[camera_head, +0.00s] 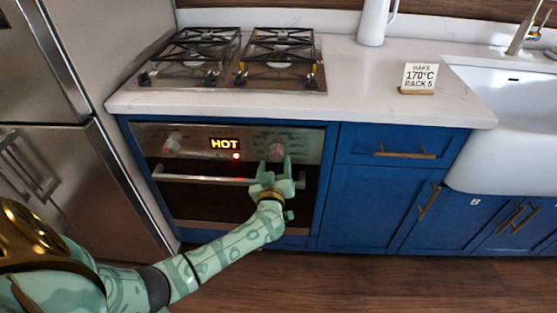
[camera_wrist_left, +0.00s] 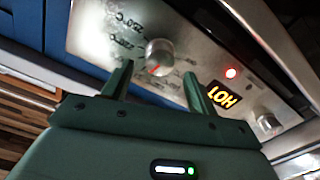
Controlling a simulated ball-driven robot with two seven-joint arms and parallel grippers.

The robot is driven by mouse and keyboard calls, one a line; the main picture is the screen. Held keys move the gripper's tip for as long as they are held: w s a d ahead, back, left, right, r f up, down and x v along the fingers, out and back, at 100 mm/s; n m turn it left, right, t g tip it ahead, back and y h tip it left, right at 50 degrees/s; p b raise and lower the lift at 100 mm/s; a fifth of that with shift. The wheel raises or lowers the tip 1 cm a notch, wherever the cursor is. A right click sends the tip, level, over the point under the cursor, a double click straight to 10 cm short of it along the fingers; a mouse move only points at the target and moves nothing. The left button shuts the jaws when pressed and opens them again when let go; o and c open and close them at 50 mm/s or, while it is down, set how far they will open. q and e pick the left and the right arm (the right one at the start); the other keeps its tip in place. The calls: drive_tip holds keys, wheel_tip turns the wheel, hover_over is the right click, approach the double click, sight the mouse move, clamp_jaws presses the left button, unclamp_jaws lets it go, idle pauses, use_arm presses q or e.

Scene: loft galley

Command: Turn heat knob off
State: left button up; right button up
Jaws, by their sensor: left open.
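The oven's control panel carries a silver heat knob (camera_head: 277,150) at its right, with temperature markings around it. In the left wrist view the same knob (camera_wrist_left: 160,56) shows a red pointer line and lies just beyond my fingertips, between them in the picture. My left gripper (camera_head: 275,167) is open and empty in front of the panel, just below the knob; its two fingers also show in the left wrist view (camera_wrist_left: 157,82). I cannot tell whether they touch the knob. A lit HOT display (camera_head: 225,143) and a red lamp (camera_head: 236,156) sit left of it.
A second knob (camera_head: 172,143) is at the panel's left. The oven handle (camera_head: 205,179) runs below the panel. The countertop (camera_head: 360,95) overhangs above, bearing a gas hob (camera_head: 208,82) and a sign (camera_head: 418,77) reading BAKE 170°C RACK 5. A steel fridge (camera_head: 65,110) stands left.

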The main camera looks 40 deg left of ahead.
sight(276, 157)
use_arm(q)
drive_tip(key=b+x, duration=0.1)
drive_tip(key=x, duration=0.3)
drive_tip(key=shift+f, duration=0.15)
drive_tip(key=shift+w+a, duration=0.2)
drive_tip(key=shift+w, duration=0.1)
use_arm(e)
drive_tip(key=shift+s+d+f, duration=0.15)
drive_tip(key=shift+s+f, duration=0.1)
drive_tip(key=shift+f, duration=0.2)
drive_tip(key=shift+s+d+f, duration=0.1)
drive_tip(key=shift+s+f, duration=0.15)
drive_tip(key=shift+f, duration=0.2)
use_arm(q)
drive_tip(key=c, duration=1)
